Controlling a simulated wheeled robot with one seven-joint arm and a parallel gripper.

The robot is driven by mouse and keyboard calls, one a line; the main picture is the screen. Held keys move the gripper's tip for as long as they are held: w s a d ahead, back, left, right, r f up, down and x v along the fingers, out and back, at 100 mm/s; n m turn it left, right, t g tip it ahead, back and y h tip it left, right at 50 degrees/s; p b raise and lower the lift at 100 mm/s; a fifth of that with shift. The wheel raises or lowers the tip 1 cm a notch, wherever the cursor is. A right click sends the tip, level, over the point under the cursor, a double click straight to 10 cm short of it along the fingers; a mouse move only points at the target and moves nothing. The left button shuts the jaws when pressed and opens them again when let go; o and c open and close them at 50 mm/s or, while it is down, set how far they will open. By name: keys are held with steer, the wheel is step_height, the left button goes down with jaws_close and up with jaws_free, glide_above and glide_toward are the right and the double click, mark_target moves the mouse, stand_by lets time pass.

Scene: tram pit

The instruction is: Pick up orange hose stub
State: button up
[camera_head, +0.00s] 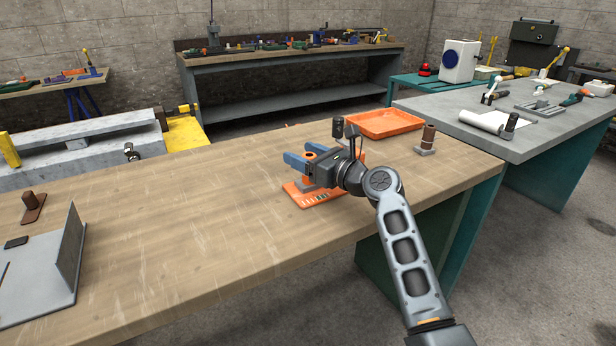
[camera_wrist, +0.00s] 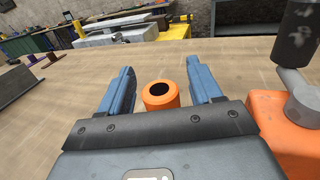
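The orange hose stub (camera_wrist: 160,96) is a short hollow cylinder with a dark hole in its top. In the wrist view it stands upright between the two blue fingers of my gripper (camera_wrist: 160,85), with a gap on each side. The fingers are open and hold nothing. The stub's lower part is hidden by the gripper body and fingers.
An orange plate (camera_head: 313,196) lies under my gripper. An orange tray (camera_head: 384,123) and a brown cylinder on a grey base (camera_head: 427,139) stand to the right. A grey angled metal piece (camera_head: 62,262) sits at the left. The bench top (camera_head: 170,220) between is clear.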

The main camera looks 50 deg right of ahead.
jaws_close()
stand_by(0.4)
steer(key=shift+r, duration=0.15)
